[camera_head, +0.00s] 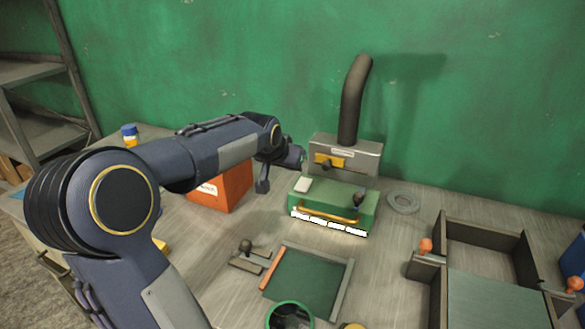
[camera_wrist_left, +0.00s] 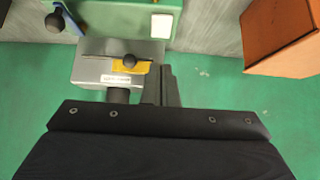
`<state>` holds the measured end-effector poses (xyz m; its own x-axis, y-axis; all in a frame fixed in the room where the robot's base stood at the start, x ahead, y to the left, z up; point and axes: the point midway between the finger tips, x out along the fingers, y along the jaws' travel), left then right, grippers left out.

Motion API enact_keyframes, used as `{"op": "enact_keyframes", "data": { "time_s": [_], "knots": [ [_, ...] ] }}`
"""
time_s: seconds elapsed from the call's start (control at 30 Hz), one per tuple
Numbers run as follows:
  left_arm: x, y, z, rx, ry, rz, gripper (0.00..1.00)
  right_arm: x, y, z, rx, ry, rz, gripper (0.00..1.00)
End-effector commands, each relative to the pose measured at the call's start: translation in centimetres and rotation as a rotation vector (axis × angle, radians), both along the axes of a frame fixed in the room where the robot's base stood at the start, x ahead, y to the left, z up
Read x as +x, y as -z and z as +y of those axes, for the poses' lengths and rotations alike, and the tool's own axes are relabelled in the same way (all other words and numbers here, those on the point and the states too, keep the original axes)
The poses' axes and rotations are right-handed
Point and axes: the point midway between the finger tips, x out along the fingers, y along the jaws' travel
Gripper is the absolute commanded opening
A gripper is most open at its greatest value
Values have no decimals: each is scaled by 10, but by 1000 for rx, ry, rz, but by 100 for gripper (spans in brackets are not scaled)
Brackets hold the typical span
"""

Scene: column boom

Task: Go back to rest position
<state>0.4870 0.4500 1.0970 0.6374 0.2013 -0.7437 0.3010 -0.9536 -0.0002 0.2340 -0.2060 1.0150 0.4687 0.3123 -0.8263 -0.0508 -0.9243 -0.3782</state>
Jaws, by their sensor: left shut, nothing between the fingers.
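My left arm comes in from the left over the workbench. In the left wrist view the narrow fingers (camera_wrist_left: 167,75) are together and empty, beside the grey box (camera_wrist_left: 118,66). I cannot tell whether they touch it. My right gripper is not in view.
A green case (camera_head: 335,205) with a brass handle stands before the grey box, whose dark pipe (camera_head: 352,100) rises by the green wall. A green-bottomed tray (camera_head: 305,277), a grey ring (camera_head: 403,202) and a dark-framed fixture (camera_head: 485,237) also occupy the bench.

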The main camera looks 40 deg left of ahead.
Motion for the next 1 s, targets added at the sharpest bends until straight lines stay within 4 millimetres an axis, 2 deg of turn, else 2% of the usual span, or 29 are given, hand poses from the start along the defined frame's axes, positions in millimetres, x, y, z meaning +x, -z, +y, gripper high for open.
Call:
{"op": "enact_keyframes", "data": {
  "time_s": [0.67,0.77,0.83,1.0],
  "knots": [
    [-5,-2,-5,-6,5,1,0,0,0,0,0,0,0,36],
    [-23,-4,-27,-39,24,8,0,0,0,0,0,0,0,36],
    [-47,-3,-55,-82,51,19,0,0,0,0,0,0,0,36],
    [-130,17,-141,-225,146,75,0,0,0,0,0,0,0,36]
  ]
}}
